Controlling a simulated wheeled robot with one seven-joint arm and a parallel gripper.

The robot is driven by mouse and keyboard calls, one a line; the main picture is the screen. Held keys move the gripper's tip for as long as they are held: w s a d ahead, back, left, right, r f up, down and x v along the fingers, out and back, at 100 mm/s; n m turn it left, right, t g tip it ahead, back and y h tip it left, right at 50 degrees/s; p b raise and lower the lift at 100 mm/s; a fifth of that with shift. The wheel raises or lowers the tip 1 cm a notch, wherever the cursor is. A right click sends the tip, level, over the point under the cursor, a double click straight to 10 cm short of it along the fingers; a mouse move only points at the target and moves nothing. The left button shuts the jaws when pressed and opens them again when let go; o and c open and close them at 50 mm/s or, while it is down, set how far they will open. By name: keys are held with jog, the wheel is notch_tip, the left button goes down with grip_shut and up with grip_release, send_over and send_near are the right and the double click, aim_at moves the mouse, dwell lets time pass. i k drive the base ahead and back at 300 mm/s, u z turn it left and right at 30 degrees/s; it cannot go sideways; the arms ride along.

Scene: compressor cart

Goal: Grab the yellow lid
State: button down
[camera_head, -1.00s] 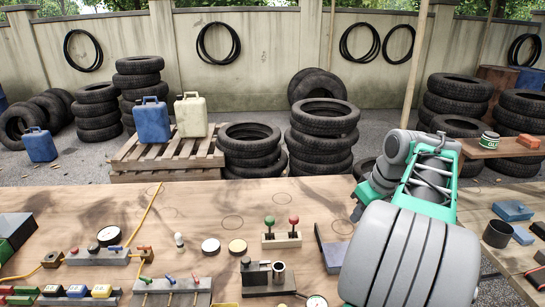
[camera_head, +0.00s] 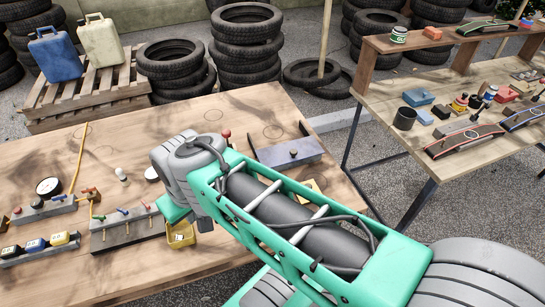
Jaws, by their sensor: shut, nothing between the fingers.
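My arm reaches from the lower right over the wooden workbench (camera_head: 100,150). My gripper (camera_head: 188,219) is at the arm's far end, pointing down beside the valve block; its fingertips are small and partly hidden, and it looks shut and empty. A small yellow piece (camera_head: 181,236) with dark marks lies on the bench just below the gripper in the picture. Another yellow piece (camera_head: 311,187) shows partly behind my arm, near the grey-blue box. A pale disc (camera_head: 152,173) is partly covered by my arm's end. I cannot tell which of these, if any, is the yellow lid.
A valve block (camera_head: 127,229), coloured-button box (camera_head: 40,247) and gauge (camera_head: 49,187) stand at the left. A grey-blue box (camera_head: 290,155) stands at the right edge. A second table (camera_head: 400,150) holds a black cup (camera_head: 404,118). The bench's far part is mostly clear.

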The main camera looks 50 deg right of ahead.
aim_at(311, 183)
jog(key=k, duration=0.4)
jog(key=z, duration=1.35)
jog(key=i, duration=0.35)
jog(key=u, duration=1.25)
jog(key=k, duration=0.9)
jog(key=u, duration=1.35)
